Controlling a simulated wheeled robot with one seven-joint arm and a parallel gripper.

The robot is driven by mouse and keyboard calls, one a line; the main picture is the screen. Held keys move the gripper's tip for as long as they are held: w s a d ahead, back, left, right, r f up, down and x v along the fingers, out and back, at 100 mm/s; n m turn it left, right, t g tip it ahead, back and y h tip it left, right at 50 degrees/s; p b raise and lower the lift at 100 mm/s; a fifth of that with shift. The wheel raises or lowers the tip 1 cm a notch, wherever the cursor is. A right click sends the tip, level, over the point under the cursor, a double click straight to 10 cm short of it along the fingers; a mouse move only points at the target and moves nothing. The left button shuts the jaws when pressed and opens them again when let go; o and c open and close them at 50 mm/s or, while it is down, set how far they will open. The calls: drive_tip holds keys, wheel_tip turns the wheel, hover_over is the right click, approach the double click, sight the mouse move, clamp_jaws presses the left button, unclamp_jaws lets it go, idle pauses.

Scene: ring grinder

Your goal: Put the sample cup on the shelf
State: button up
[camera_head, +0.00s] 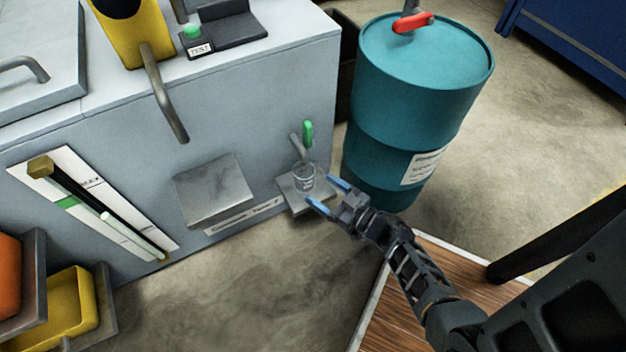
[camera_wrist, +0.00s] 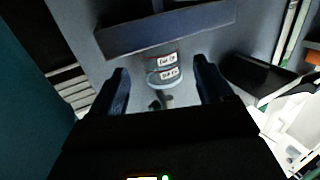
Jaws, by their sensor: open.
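The sample cup (camera_head: 304,178) is a small clear cup. It stands upright on a small ledge (camera_head: 297,203) under a tap with a green handle (camera_head: 307,132). My gripper (camera_head: 321,192) is open, with its blue-tipped fingers just right of the cup and pointing at it. In the wrist view the cup (camera_wrist: 164,77), with pale labels, shows between the two spread fingers (camera_wrist: 161,72); contact is not visible. A wider grey metal shelf (camera_head: 210,190) juts from the machine's front, left of the ledge, and its top is bare.
A teal drum (camera_head: 400,130) with a red-handled valve stands close right of the ledge. The grey machine body (camera_head: 250,110) rises behind it. Yellow and orange bins (camera_head: 70,305) sit at lower left.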

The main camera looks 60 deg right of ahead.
drive_tip(key=p+v, duration=0.1)
drive_tip(key=v, duration=0.6)
drive_tip(key=s+a+r+y, duration=0.1)
drive_tip(key=s+a+r, duration=0.2)
drive_tip(key=r, duration=0.7)
drive_tip(key=s+a+r+n+g+y, duration=0.1)
drive_tip(key=s+a+r, duration=0.3)
drive_tip(key=a+r, duration=0.4)
drive_tip(key=s+a+r+n+g+y, duration=0.1)
drive_tip(key=s+a+r, duration=0.2)
drive_tip(key=r, duration=1.1)
drive_tip(key=a, duration=0.3)
drive_tip(key=shift+s+r+y, duration=0.2)
drive_tip(key=shift+s+y, duration=0.1)
drive_tip(key=shift+s, duration=0.05)
